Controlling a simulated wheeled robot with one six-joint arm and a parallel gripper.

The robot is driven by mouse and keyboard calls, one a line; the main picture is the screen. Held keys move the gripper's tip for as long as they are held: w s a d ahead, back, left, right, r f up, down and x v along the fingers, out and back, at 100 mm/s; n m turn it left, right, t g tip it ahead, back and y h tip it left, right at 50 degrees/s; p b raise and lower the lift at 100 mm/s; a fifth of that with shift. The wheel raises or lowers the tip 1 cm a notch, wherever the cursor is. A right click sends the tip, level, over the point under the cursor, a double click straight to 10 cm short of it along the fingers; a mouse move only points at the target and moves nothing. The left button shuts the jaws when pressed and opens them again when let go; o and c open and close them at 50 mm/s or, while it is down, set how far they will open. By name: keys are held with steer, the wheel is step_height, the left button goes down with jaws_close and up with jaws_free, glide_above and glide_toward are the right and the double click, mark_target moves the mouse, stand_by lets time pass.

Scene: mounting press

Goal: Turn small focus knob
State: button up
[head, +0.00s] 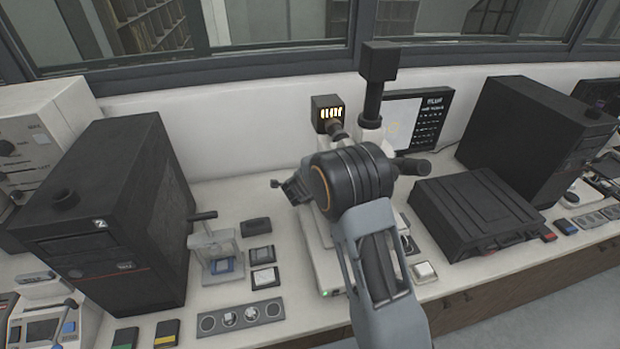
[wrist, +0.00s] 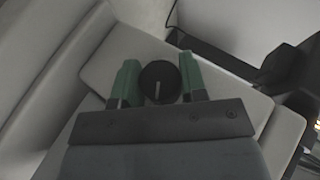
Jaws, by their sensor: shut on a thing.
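In the wrist view a round dark knob (wrist: 159,80) with a pale line on its face sits between the two green fingers of my gripper (wrist: 159,82). The fingers are closed on its sides. The pale line points down in that picture, toward my gripper's base. The knob is on the light grey body of the microscope (wrist: 108,62). In the head view the microscope's dark camera tube (head: 376,85) stands behind my arm. My arm covers the microscope's middle there, so the knob and fingertips are hidden in that view.
A black computer tower (head: 110,220) stands at the left and another (head: 535,125) at the right. A black case (head: 475,210) lies right of my arm. A small hand press (head: 214,245) and a holder strip (head: 240,316) are left of the microscope. A monitor (head: 418,120) stands behind.

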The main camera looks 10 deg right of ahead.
steer(key=g, duration=0.3)
steer(key=shift+w+r+n, duration=0.1)
steer(key=shift+n, duration=0.3)
steer(key=n+g, duration=0.1)
steer(key=g, duration=0.3)
steer(key=shift+g+y, duration=0.3)
steer(key=shift+y, duration=0.1)
steer(key=g, duration=0.3)
steer(key=shift+n, duration=0.3)
steer(key=shift+n+g, duration=0.3)
steer(key=shift+g, duration=1.1)
steer(key=o, duration=0.8)
steer(key=shift+d, duration=0.15)
steer(key=shift+c, duration=0.2)
steer(key=shift+o, duration=0.8)
